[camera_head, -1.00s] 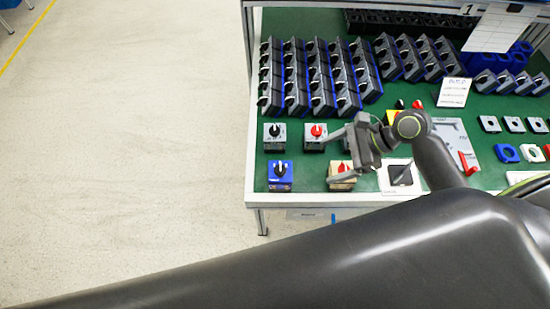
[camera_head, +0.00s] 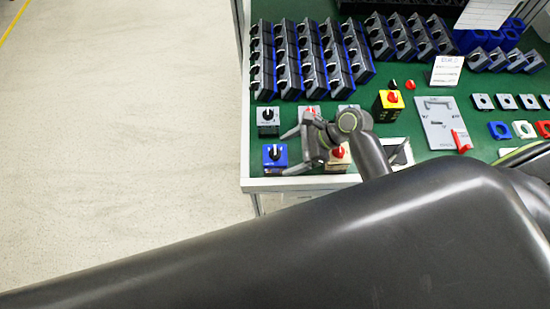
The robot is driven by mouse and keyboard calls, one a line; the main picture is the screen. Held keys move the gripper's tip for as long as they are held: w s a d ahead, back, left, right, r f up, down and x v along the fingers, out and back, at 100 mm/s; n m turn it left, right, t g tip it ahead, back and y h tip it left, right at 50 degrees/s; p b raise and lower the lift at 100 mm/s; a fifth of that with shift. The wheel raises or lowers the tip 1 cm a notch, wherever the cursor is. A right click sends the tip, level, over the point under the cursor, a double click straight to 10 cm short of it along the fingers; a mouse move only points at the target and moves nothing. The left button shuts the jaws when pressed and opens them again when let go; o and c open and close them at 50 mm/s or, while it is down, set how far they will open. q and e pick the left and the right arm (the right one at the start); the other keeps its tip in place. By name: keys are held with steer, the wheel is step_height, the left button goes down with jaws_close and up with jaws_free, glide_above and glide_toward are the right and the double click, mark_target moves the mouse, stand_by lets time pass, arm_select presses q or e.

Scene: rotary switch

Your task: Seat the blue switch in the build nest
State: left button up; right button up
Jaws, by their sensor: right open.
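The blue switch (camera_head: 269,161), a blue box with a white plate and dark knob, stands upright at the table's front left corner. My right gripper (camera_head: 284,155) is open, its fingers pointing left. One finger shows beyond the switch's right side and one in front of it; whether they touch it I cannot tell. A white plate with a dark square recess (camera_head: 404,157), which looks like the build nest, is at the front edge, partly hidden by my right arm. No switch shows in its visible part. My left gripper is not in view.
A grey switch (camera_head: 268,117) stands behind the blue one. A red-knobbed beige switch (camera_head: 337,163) is just right of my gripper. A yellow box (camera_head: 389,103) and a grey fixture with a red handle (camera_head: 436,118) stand farther right. Racks of dark switches fill the back.

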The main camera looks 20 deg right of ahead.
steer(key=shift+p+x, duration=0.3)
steer(key=shift+x, duration=2.55)
steer(key=shift+r, duration=0.2)
steer(key=c, duration=1.2)
